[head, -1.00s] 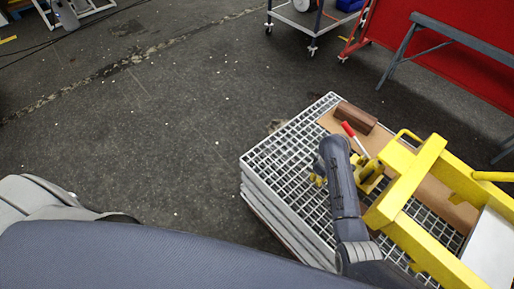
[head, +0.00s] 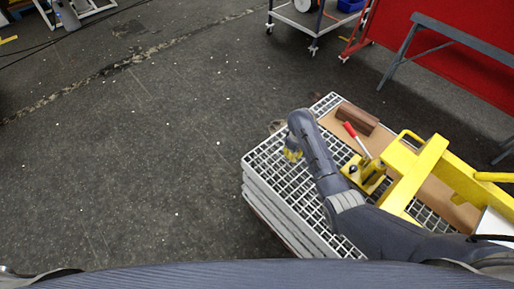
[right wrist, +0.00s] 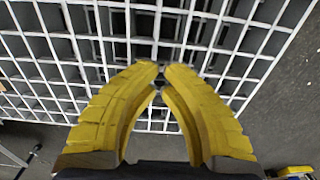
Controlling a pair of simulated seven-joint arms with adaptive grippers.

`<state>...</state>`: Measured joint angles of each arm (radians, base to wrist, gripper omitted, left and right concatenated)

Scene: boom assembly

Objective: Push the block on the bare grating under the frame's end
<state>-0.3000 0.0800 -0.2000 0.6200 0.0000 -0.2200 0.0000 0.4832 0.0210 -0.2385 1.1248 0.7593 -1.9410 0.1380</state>
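A brown block (head: 357,118) lies at the far end of the tan board (head: 338,126) on top of the grating (head: 262,163). I see no block on the bare grating; my right arm hides part of it. The yellow frame (head: 418,172) stands on the right, with its near end partly behind my arm. My right gripper (head: 291,155) points down over the bare left part of the grating, apart from block and frame. In the right wrist view its yellow fingers (right wrist: 160,68) meet at the tips with nothing held. My left gripper is out of view.
A yellow clamp with a red-tipped lever (head: 365,172) sits between my right arm and the frame. The grating is a stack with its left edge over open floor. A cart (head: 312,30) and a grey trestle (head: 445,32) stand farther back.

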